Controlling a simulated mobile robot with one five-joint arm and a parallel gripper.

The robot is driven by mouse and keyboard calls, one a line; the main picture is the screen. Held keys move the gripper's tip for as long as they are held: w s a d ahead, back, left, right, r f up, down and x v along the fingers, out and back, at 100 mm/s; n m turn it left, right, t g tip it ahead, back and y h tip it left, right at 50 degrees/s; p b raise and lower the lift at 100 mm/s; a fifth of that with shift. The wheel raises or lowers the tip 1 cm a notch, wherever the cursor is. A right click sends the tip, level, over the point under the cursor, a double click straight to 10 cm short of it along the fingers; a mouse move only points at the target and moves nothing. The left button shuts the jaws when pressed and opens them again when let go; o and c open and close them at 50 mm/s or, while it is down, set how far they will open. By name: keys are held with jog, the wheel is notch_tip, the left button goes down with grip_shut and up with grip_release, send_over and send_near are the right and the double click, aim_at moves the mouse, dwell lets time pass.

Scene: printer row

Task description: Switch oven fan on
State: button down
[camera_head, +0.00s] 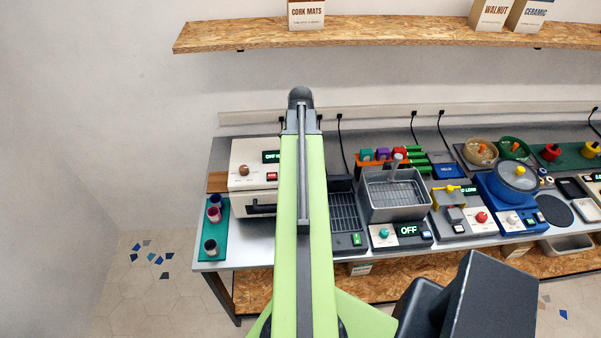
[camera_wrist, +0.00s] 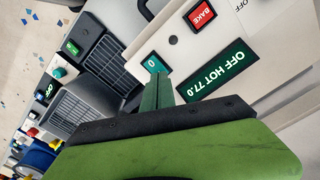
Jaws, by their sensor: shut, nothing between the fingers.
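The white oven (camera_head: 240,155) stands at the left end of the bench, partly hidden behind my arm in the head view. In the wrist view its panel (camera_wrist: 243,25) fills the upper right, with a dark display (camera_wrist: 214,73) reading OFF HOT 77.0 and a red BAKE button (camera_wrist: 203,14). A teal rocker switch (camera_wrist: 154,62) marked 0 sits on the panel near its edge. My gripper (camera_wrist: 157,79) is shut and empty, its tips close by the teal switch; I cannot tell whether they touch it. The head view does not show the fingertips.
A grill unit (camera_head: 345,215), a grey basin (camera_head: 393,195) and a blue machine (camera_head: 497,197) stand to the right. A wooden shelf (camera_head: 400,33) runs above. Cables hang along the wall.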

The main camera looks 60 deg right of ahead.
jog(key=shift+f+b, duration=0.95)
dwell(0.3)
jog(key=shift+r, duration=0.1)
notch_tip(320, 180, up, 7)
jog(key=p, duration=0.7)
